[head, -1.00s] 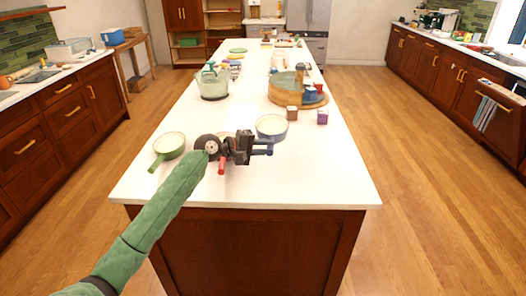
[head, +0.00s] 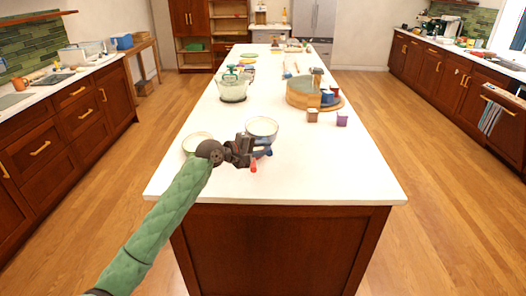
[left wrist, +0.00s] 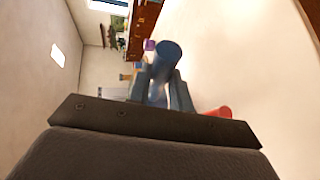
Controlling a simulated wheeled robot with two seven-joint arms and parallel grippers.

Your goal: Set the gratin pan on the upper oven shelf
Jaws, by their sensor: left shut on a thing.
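My left gripper (head: 254,151) is shut on the blue handle of a round, light-inside pan (head: 262,127) above the near end of the white island. The blue handle (left wrist: 168,55) shows between the fingers in the left wrist view. Whether this is the gratin pan, and how high it is held, I cannot tell. A second pale pan (head: 197,138) stands to the left, partly behind my arm. A red handle (head: 253,167) sticks out below my gripper; its pan is hidden. It also shows in the left wrist view (left wrist: 218,112). No oven shelf shows. My right gripper is not in view.
A glass pot (head: 233,90) stands farther back on the island (head: 330,175). To its right are a round wooden tub (head: 303,95), a brown block (head: 312,115) and a purple block (head: 342,119). The island's near right corner is clear. Counters line both side walls.

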